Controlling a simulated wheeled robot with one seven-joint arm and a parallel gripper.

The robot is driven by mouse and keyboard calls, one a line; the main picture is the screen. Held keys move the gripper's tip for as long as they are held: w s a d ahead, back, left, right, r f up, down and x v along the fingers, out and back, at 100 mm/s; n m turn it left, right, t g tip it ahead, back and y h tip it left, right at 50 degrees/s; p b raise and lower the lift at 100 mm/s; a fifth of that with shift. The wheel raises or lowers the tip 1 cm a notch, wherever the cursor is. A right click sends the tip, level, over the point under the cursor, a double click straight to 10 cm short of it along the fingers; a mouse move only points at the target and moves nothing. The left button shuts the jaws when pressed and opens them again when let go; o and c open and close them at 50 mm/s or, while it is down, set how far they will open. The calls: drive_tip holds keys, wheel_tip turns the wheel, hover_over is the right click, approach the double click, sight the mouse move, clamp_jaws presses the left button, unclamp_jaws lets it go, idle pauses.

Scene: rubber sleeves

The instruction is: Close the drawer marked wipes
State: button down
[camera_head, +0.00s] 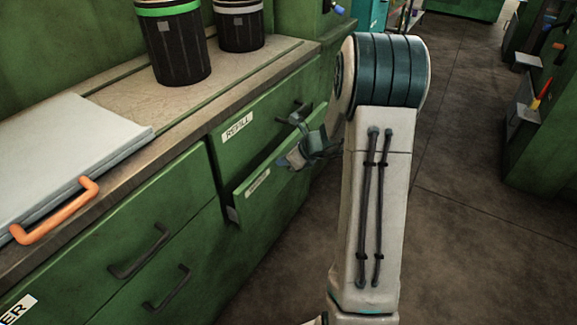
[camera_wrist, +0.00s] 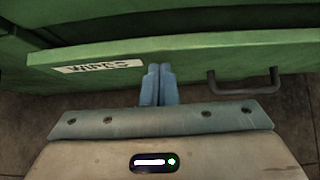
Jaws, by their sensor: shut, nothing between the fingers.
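The green drawer marked WIPES (camera_wrist: 205,57) stands partly open in the wrist view, its front tilted across the picture with a white label (camera_wrist: 97,66) at left and a dark handle (camera_wrist: 244,83) at right. In the head view its front (camera_head: 258,204) sticks out below the REFILL drawer (camera_head: 262,118). My gripper (camera_wrist: 159,67) is shut and empty. Its fingertips are at the drawer front, between label and handle; I cannot tell whether they touch. In the head view my gripper (camera_head: 284,161) is near the drawer's top edge, and my arm hides the right part.
The worktop (camera_head: 115,123) above carries a grey board with an orange handle (camera_head: 58,211) and two dark canisters (camera_head: 175,45). More shut drawers (camera_head: 150,250) lie to the left. The floor (camera_head: 455,190) right of my arm is clear, with another green cabinet (camera_head: 540,140) beyond.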

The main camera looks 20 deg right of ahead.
drive_tip(key=shift+w+a, duration=0.6)
drive_tip(key=shift+w, duration=0.1)
drive_tip(key=shift+s, duration=0.1)
drive_tip(key=s+d+f+p+v, duration=0.1)
drive_tip(key=p+v, duration=0.1)
drive_tip(key=v, duration=0.4)
drive_tip(key=s+f+p+v, duration=0.1)
drive_tip(key=v, duration=0.6)
drive_tip(key=s+a+r+n+g+p, duration=0.1)
drive_tip(key=s+a+r+n+p, duration=0.25)
drive_tip(key=r+n, duration=0.2)
drive_tip(key=s+a+r+n+g+h+p, duration=0.1)
drive_tip(key=s+a+r+n+g+p, duration=0.15)
drive_tip(key=a+r+n+p, duration=0.35)
drive_tip(key=s+a+r+n+p, duration=0.3)
drive_tip(key=s+r, duration=0.1)
drive_tip(key=r, duration=0.3)
drive_tip(key=s+a+r+n+h+p, duration=0.1)
drive_tip(key=s+r+n+h+p, duration=0.3)
drive_tip(key=s+r+n+p, duration=0.5)
wheel_tip(320, 180, up, 3)
drive_tip(key=s+n, duration=0.2)
drive_tip(key=n, duration=0.2)
drive_tip(key=shift+s+a+n+g+h, duration=0.3)
drive_tip(key=shift+s+n+g, duration=0.05)
